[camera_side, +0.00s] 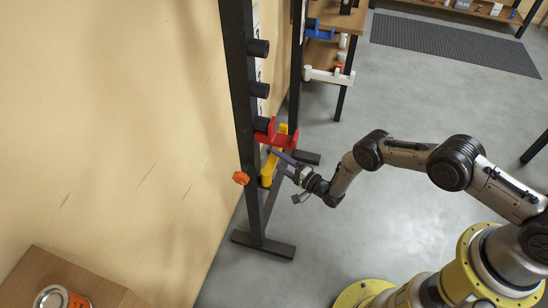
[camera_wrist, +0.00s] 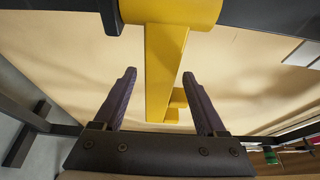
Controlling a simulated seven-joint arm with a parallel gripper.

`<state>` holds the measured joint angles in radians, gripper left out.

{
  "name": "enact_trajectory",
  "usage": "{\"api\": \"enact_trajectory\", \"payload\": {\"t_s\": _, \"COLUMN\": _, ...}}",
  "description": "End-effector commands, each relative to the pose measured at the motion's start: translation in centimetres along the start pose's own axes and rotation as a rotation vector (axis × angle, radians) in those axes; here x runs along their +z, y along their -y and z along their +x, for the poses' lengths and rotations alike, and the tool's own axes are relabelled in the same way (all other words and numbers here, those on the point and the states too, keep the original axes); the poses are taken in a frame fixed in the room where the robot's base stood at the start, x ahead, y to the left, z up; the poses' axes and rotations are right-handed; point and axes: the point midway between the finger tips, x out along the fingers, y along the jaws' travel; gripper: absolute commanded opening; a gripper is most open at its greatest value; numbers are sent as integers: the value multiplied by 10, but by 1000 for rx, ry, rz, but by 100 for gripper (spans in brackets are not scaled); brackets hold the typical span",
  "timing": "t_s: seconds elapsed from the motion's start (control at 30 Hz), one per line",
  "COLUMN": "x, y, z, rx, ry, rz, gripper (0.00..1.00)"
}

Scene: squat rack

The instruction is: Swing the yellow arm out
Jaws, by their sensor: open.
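The yellow arm (camera_side: 267,172) is on the rack's dark upright, low down, just below the red arm. In the wrist view its round yellow hub is at the top, and its flat bar (camera_wrist: 163,60) runs down the picture with a small side peg near its end. My gripper (camera_side: 277,158) is open, its two dark purple fingers pointing at the yellow arm from the right. In the wrist view the fingers (camera_wrist: 159,76) stand on either side of the bar, with gaps on both sides. I cannot tell how deep the bar sits between them.
The red arm (camera_side: 277,135) is mounted directly above my fingers. An orange knob (camera_side: 241,178) is on the front upright (camera_side: 242,110). Blue (camera_side: 318,31) and white (camera_side: 329,77) arms are on the rear upright. A tan wall lies behind the rack; the floor to the right is clear.

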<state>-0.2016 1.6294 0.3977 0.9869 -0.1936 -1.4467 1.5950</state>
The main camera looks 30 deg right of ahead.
Motion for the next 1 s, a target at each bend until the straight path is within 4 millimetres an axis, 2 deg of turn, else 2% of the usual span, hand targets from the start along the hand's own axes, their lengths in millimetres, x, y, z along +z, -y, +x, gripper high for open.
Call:
{"api": "enact_trajectory", "payload": {"t_s": 0.2, "x": 0, "y": -1, "z": 18, "rx": 0, "ry": 0, "rz": 1, "gripper": 74}}
{"api": "enact_trajectory", "payload": {"t_s": 0.53, "x": 0, "y": 0, "z": 21, "rx": 2, "ry": -1, "rz": 1, "gripper": 74}}
{"api": "enact_trajectory", "payload": {"t_s": 0.93, "x": 0, "y": 0, "z": 21, "rx": 1, "ry": -1, "rz": 0, "gripper": 2}}
{"api": "enact_trajectory", "payload": {"t_s": 1.0, "x": 0, "y": 0, "z": 21, "rx": 1, "ry": -1, "rz": 0, "gripper": 0}}
